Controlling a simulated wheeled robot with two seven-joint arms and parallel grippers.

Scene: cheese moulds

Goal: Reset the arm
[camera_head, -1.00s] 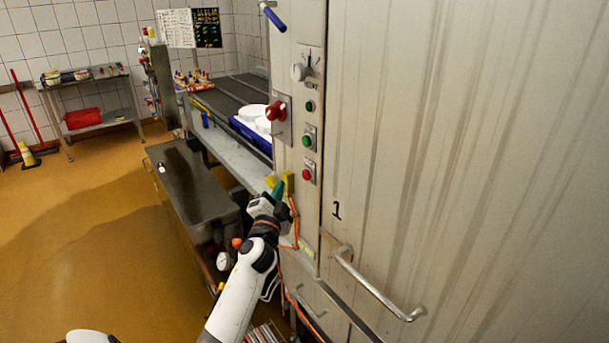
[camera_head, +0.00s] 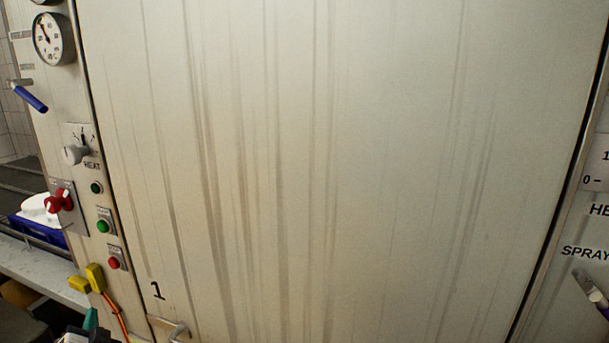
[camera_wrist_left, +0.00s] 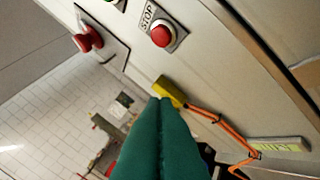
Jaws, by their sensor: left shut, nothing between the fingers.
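My left gripper (camera_head: 90,318) shows at the bottom left of the head view, in front of the control panel and just below the yellow connectors (camera_head: 95,278). Only its teal fingers and a bit of the wrist are in the picture. In the left wrist view its teal fingers (camera_wrist_left: 160,104) lie together, shut and empty, with the tips pointing toward the panel. A yellow connector (camera_wrist_left: 169,90) appears right beyond the tips; I cannot tell whether they touch it. My right gripper is in neither view.
A large metal door (camera_head: 350,170) marked 1 fills the head view, with a handle (camera_head: 175,330) low left. The panel carries a red knob (camera_head: 60,199), a green button (camera_head: 103,227) and a red stop button (camera_wrist_left: 162,35). An orange cable (camera_wrist_left: 235,121) hangs beside the fingers.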

